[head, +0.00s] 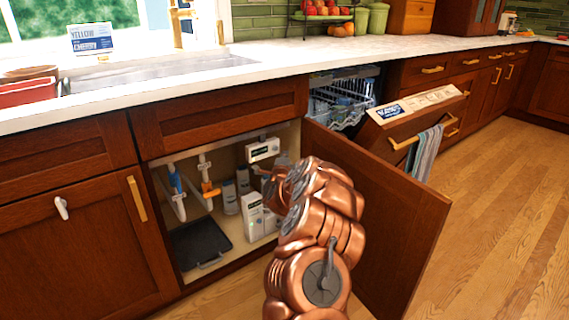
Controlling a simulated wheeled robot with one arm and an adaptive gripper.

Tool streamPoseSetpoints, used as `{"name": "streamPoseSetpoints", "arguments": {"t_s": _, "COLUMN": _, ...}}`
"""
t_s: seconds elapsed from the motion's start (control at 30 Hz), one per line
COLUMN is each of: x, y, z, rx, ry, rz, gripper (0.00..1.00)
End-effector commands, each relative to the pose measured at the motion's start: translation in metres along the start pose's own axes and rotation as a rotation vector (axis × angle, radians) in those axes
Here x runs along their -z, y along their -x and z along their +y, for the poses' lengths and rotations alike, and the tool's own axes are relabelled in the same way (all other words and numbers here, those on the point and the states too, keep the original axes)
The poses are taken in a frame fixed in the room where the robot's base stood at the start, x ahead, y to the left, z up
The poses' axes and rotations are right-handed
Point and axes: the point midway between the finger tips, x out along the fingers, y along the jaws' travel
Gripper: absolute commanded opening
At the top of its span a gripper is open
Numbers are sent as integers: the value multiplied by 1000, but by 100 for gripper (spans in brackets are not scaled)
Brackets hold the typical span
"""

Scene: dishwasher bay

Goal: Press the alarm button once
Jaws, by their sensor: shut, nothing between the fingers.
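A small white box (263,150) with a dark marking sits high inside the open sink cabinet; it may be the alarm unit, but I cannot make out a button on it. My copper-coloured arm reaches up from the bottom of the view into the cabinet opening. My gripper (266,180) is at the arm's far end, just below the white box and partly hidden by my own wrist. It is shut and holds nothing. I cannot tell whether it touches anything.
The open cabinet door (385,225) stands right of my arm. White bottles and boxes (252,215) stand inside, with pipes (175,190) at left and a black tray (200,243) on the floor. The dishwasher door (415,125) is partly open, with a towel (425,155).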

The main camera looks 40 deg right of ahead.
Motion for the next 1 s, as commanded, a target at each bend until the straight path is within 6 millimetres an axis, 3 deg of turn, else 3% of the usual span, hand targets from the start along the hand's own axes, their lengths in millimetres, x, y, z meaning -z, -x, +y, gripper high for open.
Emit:
{"name": "streamPoseSetpoints", "arguments": {"t_s": 0.4, "x": -25, "y": -24, "z": 2, "rx": -2, "ry": 1, "rz": -2, "gripper": 0}}
{"name": "streamPoseSetpoints", "arguments": {"t_s": 1.0, "x": -26, "y": -29, "z": 1, "rx": -1, "ry": 0, "rz": 2, "gripper": 0}}
